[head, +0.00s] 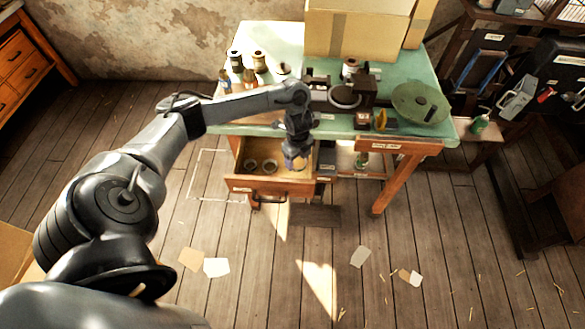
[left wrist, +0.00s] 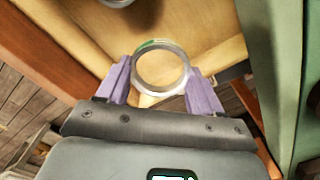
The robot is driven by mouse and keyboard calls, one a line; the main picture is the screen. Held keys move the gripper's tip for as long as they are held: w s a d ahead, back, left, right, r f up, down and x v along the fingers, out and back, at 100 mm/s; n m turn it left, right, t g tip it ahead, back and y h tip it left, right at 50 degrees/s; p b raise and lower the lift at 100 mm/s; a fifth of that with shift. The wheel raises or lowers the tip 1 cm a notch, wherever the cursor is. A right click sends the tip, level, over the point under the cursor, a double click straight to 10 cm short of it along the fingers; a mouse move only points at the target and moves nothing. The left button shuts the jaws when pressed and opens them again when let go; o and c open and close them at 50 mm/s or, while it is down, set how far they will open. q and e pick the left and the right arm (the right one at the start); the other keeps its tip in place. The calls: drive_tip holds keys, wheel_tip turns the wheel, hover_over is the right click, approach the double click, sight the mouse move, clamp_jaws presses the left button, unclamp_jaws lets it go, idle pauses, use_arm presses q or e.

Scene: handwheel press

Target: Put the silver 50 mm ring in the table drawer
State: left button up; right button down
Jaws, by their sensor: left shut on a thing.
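The silver ring (left wrist: 161,67) is between the two purple fingers of my left gripper (left wrist: 163,88) in the left wrist view. The fingers are shut on its sides, and the pale wooden drawer floor shows below and through it. In the head view my left gripper (head: 295,164) points down over the right part of the open table drawer (head: 270,187). The ring is hard to make out there. I cannot tell how far it is above the drawer floor. My right gripper does not show.
Two round rings or cups (head: 260,166) lie in the drawer's left part. The green-topped table (head: 318,125) carries spools, a press, a green disc (head: 420,103) and a cardboard box (head: 357,30). Paper scraps (head: 216,267) lie on the open floor in front.

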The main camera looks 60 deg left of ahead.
use_arm(q)
drive_tip(key=shift+s+a+f, duration=0.5)
drive_tip(key=shift+a, duration=0.15)
drive_tip(key=shift+f+b, duration=0.75)
drive_tip(key=shift+f, duration=1.25)
drive_tip(key=shift+f, duration=0.2)
drive_tip(key=o, duration=1)
drive_tip(key=shift+r, duration=0.15)
